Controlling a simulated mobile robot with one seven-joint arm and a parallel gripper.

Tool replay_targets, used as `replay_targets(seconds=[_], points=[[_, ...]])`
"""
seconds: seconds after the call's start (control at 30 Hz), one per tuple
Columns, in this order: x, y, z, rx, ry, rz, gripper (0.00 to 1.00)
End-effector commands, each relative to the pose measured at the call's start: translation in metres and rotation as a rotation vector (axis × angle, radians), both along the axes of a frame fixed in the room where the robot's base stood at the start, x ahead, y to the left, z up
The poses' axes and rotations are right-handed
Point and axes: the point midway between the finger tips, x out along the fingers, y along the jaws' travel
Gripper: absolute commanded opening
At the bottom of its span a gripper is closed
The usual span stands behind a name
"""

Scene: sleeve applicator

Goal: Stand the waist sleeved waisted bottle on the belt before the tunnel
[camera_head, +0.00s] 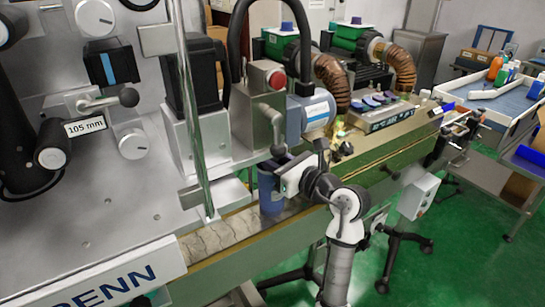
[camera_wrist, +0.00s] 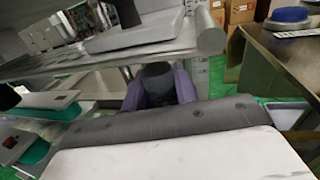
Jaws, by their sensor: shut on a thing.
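My gripper (camera_head: 272,178) is shut on a dark bottle, whose blue lower body (camera_head: 271,202) shows below the jaws in the head view. The bottle looks upright at the belt (camera_head: 222,231); I cannot tell whether its base touches the belt. In the wrist view the dark top of the bottle (camera_wrist: 158,84) sits between two purplish fingers. The fingers hide its waist, so any sleeve there cannot be made out. The tunnel cannot be clearly told from the other machine housings.
A steel post (camera_head: 192,120) and a grey machine housing stand close left of the bottle. A control panel (camera_head: 386,118) and blowers with brown hoses (camera_head: 404,66) are farther along the line. A tray table (camera_head: 505,95) with bottles stands at the far right.

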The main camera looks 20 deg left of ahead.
Motion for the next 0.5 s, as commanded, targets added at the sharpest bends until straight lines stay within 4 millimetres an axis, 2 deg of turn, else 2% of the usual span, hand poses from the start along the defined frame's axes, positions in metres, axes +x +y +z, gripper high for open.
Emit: replay_targets(seconds=[0.3, 0.33, 0.5], points=[[0.0, -0.0005, -0.0041, 0.001, -0.002, -0.001, 0.0], [0.0001, -0.0005, -0.004, 0.0, -0.001, 0.0, 0.31], [0.0, -0.0004, -0.0035, 0.0, 0.0, 0.0, 0.51]])
